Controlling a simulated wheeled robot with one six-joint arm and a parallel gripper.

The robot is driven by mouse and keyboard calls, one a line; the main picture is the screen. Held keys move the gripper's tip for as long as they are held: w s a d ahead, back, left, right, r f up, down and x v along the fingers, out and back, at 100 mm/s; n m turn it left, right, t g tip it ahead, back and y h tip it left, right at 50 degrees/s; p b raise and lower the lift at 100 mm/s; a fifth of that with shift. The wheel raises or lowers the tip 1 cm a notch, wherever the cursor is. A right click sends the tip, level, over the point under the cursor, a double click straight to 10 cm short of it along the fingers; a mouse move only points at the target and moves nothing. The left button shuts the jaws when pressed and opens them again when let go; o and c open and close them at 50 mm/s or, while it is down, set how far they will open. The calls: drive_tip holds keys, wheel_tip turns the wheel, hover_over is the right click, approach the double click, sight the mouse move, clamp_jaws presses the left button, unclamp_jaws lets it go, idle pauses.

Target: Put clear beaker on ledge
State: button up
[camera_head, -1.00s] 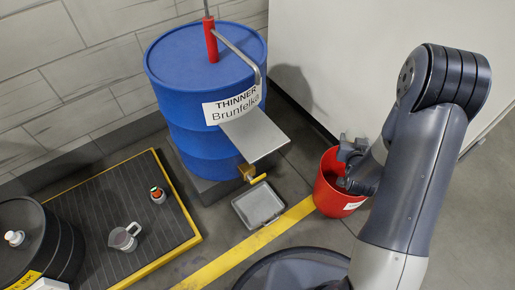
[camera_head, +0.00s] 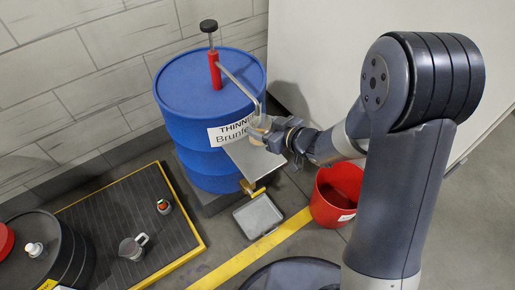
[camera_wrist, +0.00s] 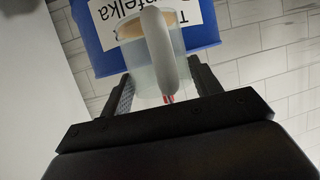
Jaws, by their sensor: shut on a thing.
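The clear beaker (camera_head: 260,124) is between the fingers of my gripper (camera_head: 272,138) in the head view. My gripper is shut on it, just over the ledge and close below the pump's spout. Whether its base touches the ledge is not clear. In the wrist view the translucent beaker (camera_wrist: 137,62) sits between my gripper's fingers (camera_wrist: 163,85), with a thick pale handle-like curve in front and a tan area inside. The ledge (camera_head: 252,160) is a flat metal plate on the front of the blue drum (camera_head: 205,115), partly covered by my gripper.
A red bucket (camera_head: 334,195) stands on the floor below my arm. A grey tray (camera_head: 258,215) lies under the drum's yellow tap (camera_head: 255,190). A jug (camera_head: 131,247) and a small bottle (camera_head: 164,207) stand on the dark platform (camera_head: 110,215) at left, beside a black drum (camera_head: 62,250).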

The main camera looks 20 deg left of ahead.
drive_tip(key=shift+s+a+r+g, duration=0.15)
drive_tip(key=shift+s+a+g, duration=0.1)
drive_tip(key=shift+g, duration=0.05)
wheel_tip(320, 180, down, 10)
drive_tip(key=b, duration=0.3)
drive_tip(key=shift+r+b, duration=0.15)
drive_tip(key=shift+b, duration=0.15)
drive_tip(key=shift+f, duration=0.2)
drive_tip(key=o, duration=1)
drive_tip(key=shift+r, duration=0.15)
drive_tip(key=shift+s+d+r, duration=0.1)
drive_tip(key=shift+r, duration=0.1)
drive_tip(key=v, duration=0.4)
drive_tip(key=p+v, duration=0.1)
drive_tip(key=v, duration=0.2)
drive_tip(key=p+v, duration=0.1)
drive_tip(key=v, duration=0.3)
drive_tip(key=shift+s+d+f, duration=0.15)
drive_tip(key=shift+s+d, duration=0.05)
drive_tip(key=shift+d, duration=0.15)
